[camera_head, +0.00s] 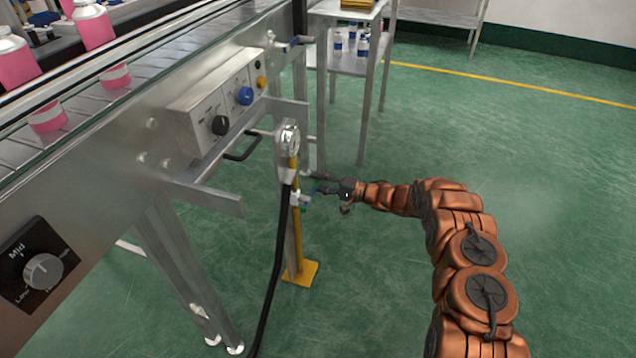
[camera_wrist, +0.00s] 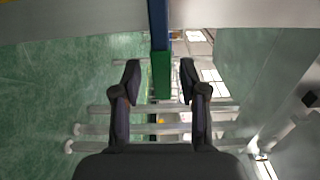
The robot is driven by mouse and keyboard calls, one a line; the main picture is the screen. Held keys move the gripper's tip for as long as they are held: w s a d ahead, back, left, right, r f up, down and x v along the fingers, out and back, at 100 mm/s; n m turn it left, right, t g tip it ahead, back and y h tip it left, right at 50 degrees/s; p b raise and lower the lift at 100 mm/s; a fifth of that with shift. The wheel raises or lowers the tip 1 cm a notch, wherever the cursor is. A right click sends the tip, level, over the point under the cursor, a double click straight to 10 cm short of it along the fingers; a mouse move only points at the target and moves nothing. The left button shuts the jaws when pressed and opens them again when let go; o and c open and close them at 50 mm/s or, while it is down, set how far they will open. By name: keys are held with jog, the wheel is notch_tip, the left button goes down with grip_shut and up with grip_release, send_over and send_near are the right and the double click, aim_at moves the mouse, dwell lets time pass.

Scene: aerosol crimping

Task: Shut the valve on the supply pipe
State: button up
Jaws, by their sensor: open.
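The supply pipe (camera_head: 296,233) is a yellow post on a yellow foot, with a round gauge (camera_head: 289,138) at its top and a black hose (camera_head: 280,245) running down. A small valve with a green part (camera_head: 308,194) sits partway up its right side. My gripper (camera_head: 319,184) is at the valve from the right, fingers toward the pipe. In the wrist view, a bar, blue above and green below (camera_wrist: 160,75), stands between my open fingers (camera_wrist: 160,92), with a gap on each side. It looks like the valve's handle. The fingers partly hide the valve in the head view.
A conveyor (camera_head: 110,190) with pink bottles runs along the left, its control box (camera_head: 215,105) and brackets close to the pipe. A metal shelf (camera_head: 350,65) with small bottles stands behind. The green floor at right is clear.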

jog(key=v, duration=1.1)
jog(key=shift+d, duration=0.15)
